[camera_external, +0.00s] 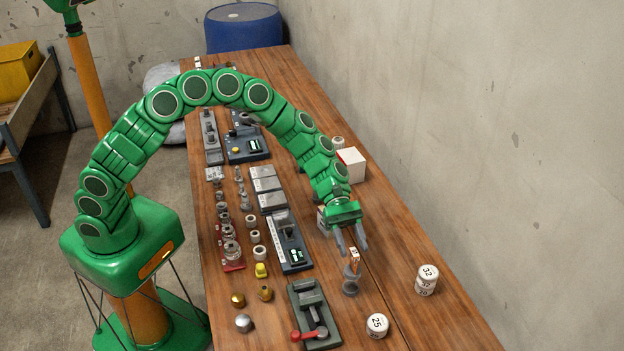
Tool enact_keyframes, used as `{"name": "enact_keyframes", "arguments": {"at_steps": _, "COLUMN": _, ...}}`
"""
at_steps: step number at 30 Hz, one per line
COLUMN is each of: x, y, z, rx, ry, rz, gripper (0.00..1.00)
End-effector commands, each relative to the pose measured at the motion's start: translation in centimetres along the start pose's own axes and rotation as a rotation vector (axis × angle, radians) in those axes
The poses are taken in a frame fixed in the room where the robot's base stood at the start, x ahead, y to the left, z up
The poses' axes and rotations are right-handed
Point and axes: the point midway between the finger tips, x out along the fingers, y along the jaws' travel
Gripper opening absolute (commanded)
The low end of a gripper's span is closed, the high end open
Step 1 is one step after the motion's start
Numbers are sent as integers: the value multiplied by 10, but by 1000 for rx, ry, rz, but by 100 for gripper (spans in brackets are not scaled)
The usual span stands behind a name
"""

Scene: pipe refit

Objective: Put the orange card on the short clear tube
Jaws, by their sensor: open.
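A small orange-and-white card (354,260) stands upright in a small grey holder (350,287) on the right part of the bench. My gripper (356,251) points down over it, with its fingers apart. The card's top is between or just below the fingertips; I cannot tell whether they touch it. I cannot make out a short clear tube for sure at this size. Part of the bench behind my gripper is hidden.
The wooden bench (420,322) carries white numbered cylinders (427,280) at right and front (377,326). A vise with a red handle (315,318) stands at front. Several fittings and grey devices (290,243) line the left side. A white-and-red box (351,165) sits behind.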

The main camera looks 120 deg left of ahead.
Motion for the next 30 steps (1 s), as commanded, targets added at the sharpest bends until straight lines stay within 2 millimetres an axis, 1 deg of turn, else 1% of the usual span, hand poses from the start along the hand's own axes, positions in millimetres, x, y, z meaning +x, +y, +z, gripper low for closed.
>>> {"name": "enact_keyframes", "arguments": {"at_steps": 1, "x": -11, "y": 1, "z": 0, "rx": 0, "ry": 0, "rz": 4, "gripper": 48}}
{"name": "enact_keyframes", "arguments": {"at_steps": 9, "x": -59, "y": 1, "z": -1, "rx": -1, "ry": 1, "rz": 3, "gripper": 48}}
{"name": "enact_keyframes", "arguments": {"at_steps": 15, "x": -85, "y": 0, "z": -1, "rx": -1, "ry": 1, "rz": 1, "gripper": 48}}
{"name": "enact_keyframes", "arguments": {"at_steps": 21, "x": -96, "y": 0, "z": -1, "rx": -1, "ry": 2, "rz": 0, "gripper": 48}}
{"name": "enact_keyframes", "arguments": {"at_steps": 30, "x": -96, "y": 0, "z": -1, "rx": -1, "ry": 1, "rz": 0, "gripper": 48}}
